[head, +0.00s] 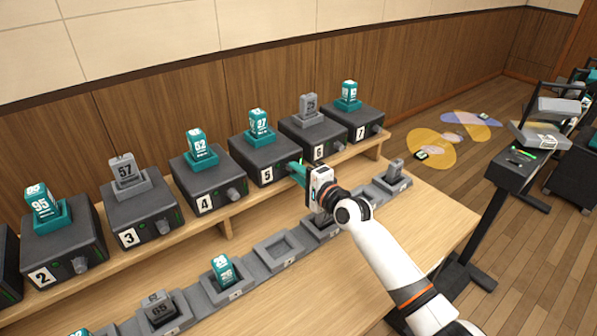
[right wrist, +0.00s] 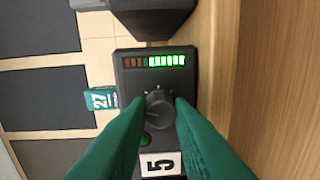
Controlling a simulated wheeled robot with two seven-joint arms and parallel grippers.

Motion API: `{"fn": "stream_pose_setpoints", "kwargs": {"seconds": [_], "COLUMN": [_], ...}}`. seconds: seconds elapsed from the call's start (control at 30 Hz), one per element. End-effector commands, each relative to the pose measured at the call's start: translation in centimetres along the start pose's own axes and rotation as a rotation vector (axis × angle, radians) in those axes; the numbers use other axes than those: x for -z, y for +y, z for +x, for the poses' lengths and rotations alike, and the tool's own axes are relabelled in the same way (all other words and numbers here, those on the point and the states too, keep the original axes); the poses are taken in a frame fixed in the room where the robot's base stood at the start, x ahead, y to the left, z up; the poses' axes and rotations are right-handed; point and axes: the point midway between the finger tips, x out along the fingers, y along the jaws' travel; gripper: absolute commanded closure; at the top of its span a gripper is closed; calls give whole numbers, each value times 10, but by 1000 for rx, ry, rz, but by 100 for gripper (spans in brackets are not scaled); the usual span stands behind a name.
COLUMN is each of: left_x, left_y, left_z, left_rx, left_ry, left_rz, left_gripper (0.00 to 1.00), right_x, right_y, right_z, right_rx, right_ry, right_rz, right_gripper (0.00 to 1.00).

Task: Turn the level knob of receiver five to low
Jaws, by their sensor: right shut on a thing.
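Receiver five (head: 263,165) is a dark box on the wooden shelf, with a white 5 label and a teal pack marked 27 (head: 259,124) on top. It also shows in the right wrist view (right wrist: 128,85). In the head view the gripper hides the knob. My left gripper is not in view.
Receiver four (head: 208,183) and receiver six (head: 315,136) stand close on either side. A row of grey trays (head: 278,252) lies on the table below, some holding packs. A black stand (head: 513,168) is at the right.

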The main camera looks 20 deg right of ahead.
Motion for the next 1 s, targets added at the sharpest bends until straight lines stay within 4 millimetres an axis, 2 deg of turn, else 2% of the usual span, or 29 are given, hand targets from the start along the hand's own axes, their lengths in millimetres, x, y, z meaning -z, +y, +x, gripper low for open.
{"fn": "stream_pose_setpoints", "kwargs": {"seconds": [1.0], "left_x": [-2], "left_y": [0], "left_z": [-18], "left_rx": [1], "left_ry": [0], "left_rz": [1], "left_gripper": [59], "right_x": [1], "right_y": [-2], "right_z": [0], "right_rx": [9], "right_ry": [-47], "right_rz": [-964], "right_gripper": [100]}}
